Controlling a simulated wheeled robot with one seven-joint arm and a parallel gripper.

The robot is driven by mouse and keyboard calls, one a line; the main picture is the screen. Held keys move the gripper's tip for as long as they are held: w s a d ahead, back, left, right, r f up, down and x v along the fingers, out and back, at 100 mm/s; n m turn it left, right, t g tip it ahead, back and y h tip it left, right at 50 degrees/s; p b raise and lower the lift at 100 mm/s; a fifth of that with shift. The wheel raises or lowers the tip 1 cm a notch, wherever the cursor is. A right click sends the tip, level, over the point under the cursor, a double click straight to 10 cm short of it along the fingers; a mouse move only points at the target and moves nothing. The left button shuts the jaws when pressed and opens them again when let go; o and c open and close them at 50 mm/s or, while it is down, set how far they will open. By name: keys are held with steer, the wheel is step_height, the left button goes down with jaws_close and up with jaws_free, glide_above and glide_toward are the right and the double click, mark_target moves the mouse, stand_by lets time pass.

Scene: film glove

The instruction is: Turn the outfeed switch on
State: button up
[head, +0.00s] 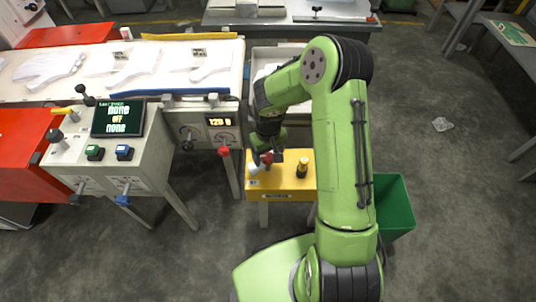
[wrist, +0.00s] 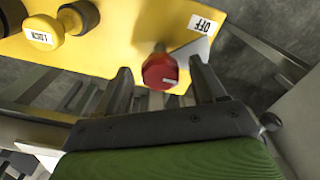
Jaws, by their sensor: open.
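A yellow switch box (head: 282,188) stands below my gripper (head: 268,148) in the head view. A red knob (head: 267,158) sits on it, partly behind my gripper. In the wrist view, this red knob (wrist: 160,70) has a white mark on its face, and a white OFF label (wrist: 202,24) is on the yellow panel (wrist: 125,32) beside it. My gripper (wrist: 163,82) is open, with one finger on each side of the red knob. I cannot tell whether either finger touches it. No name for the switch can be read.
A black-and-yellow knob (head: 302,168) sits on the same box; a yellow labelled knob (wrist: 42,35) shows in the wrist view. Left stand a control panel with a dark screen (head: 118,119) and a table of white gloves (head: 130,62). A green bin (head: 396,205) stands right.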

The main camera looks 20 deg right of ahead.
steer(key=c, duration=1.1)
steer(key=shift+o, duration=0.2)
steer(key=shift+m, duration=0.3)
steer(key=m, duration=0.3)
steer(key=shift+m+p, duration=0.35)
steer(key=shift+m, duration=0.05)
steer(key=m, duration=0.4)
steer(key=m+p, duration=0.1)
steer(key=m, duration=0.4)
steer(key=shift+w+m, duration=0.1)
steer(key=shift+m, duration=2.1)
